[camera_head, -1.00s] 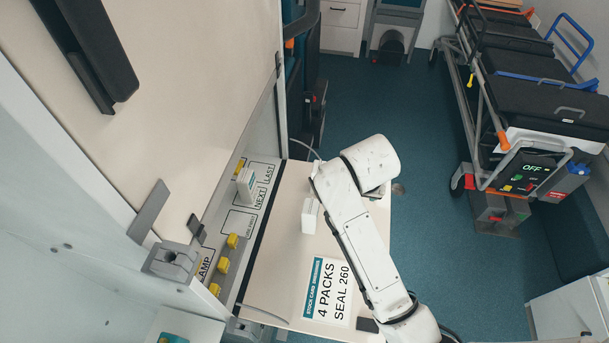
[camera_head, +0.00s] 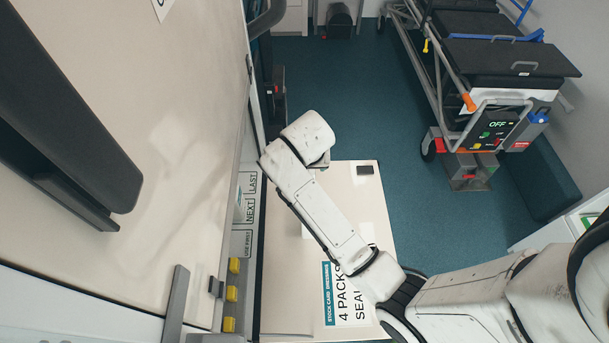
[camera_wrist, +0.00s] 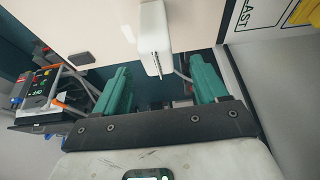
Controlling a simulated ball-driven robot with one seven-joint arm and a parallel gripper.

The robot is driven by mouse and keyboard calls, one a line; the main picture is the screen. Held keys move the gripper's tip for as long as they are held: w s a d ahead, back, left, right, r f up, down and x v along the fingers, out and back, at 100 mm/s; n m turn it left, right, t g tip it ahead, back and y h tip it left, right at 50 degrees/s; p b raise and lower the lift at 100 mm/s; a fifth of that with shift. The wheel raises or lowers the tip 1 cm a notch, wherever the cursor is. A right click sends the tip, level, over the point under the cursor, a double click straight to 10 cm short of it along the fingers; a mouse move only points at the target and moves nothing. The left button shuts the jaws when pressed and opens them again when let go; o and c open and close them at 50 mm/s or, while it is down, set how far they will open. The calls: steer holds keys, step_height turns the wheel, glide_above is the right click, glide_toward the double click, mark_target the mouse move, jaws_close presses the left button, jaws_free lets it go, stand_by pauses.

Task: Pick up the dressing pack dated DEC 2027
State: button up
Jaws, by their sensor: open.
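A white pack (camera_wrist: 153,38) shows in the wrist view, ahead of and between the green fingers of my gripper (camera_wrist: 160,78). The fingers are apart and nothing is clasped between them. In the head view my arm covers most of a white pack (camera_head: 305,231) on the pale worktop, and my gripper is hidden behind the arm's end. The slot strip (camera_head: 247,210) reads LAST, NEXT and USE FIRST. I cannot read DEC 2027 anywhere.
A stock card (camera_head: 331,300) lies on the worktop (camera_head: 285,290), partly covered by my arm. A small dark block (camera_head: 365,170) sits at its far right corner. Yellow blocks (camera_head: 232,295) line the left. A stretcher (camera_head: 490,90) stands back right; blue floor (camera_head: 350,100) lies between.

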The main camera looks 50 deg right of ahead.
steer(key=shift+x, duration=1)
steer(key=shift+s+p+x, duration=0.1)
steer(key=shift+p+x, duration=0.1)
steer(key=shift+x, duration=1.15)
steer(key=shift+s+p+x, duration=0.15)
steer(key=shift+p+x, duration=0.05)
steer(key=shift+x, duration=1.1)
steer(key=c, duration=1.1)
